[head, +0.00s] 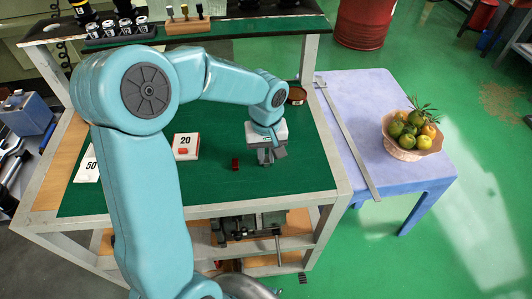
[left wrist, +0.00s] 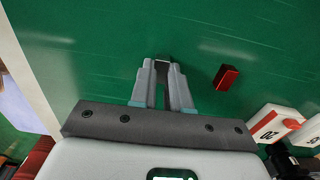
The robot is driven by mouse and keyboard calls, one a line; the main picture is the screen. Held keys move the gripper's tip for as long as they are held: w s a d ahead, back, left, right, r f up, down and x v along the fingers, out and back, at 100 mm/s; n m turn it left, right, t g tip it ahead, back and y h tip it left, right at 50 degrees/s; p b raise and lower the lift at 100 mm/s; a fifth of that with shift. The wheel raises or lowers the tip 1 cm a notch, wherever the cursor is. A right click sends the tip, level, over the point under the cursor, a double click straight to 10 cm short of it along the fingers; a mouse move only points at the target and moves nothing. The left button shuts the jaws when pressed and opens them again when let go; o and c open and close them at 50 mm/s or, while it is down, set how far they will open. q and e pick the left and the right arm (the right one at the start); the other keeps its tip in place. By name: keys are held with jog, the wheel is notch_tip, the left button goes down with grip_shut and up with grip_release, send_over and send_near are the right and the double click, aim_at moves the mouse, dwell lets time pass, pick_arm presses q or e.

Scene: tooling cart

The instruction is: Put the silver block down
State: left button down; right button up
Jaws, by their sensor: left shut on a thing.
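My left gripper (head: 266,160) points down over the green top of the cart (head: 290,180), right of its middle. In the left wrist view its fingers (left wrist: 163,72) are shut on a small silver block (left wrist: 162,62) that shows only in part between the tips. In the head view the fingers hide most of the block. I cannot tell whether the block touches the green top. My right gripper is in neither view.
A dark red block (head: 235,164) stands left of the gripper, also in the wrist view (left wrist: 227,77). A white "20" plate (head: 186,142) with a red piece and a "50" plate (head: 88,166) lie further left. A brown round dish (head: 297,95) is behind. Green surface right of the gripper is clear.

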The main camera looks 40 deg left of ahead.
aim_at(266, 159)
pick_arm(q)
jog(key=shift+s, duration=0.1)
jog(key=shift+f, duration=0.2)
jog(key=c, duration=1.1)
grip_release()
jog(key=shift+r, duration=0.1)
notch_tip(266, 159, up, 12)
jog(key=shift+r+p, duration=0.2)
jog(key=shift+p, duration=0.2)
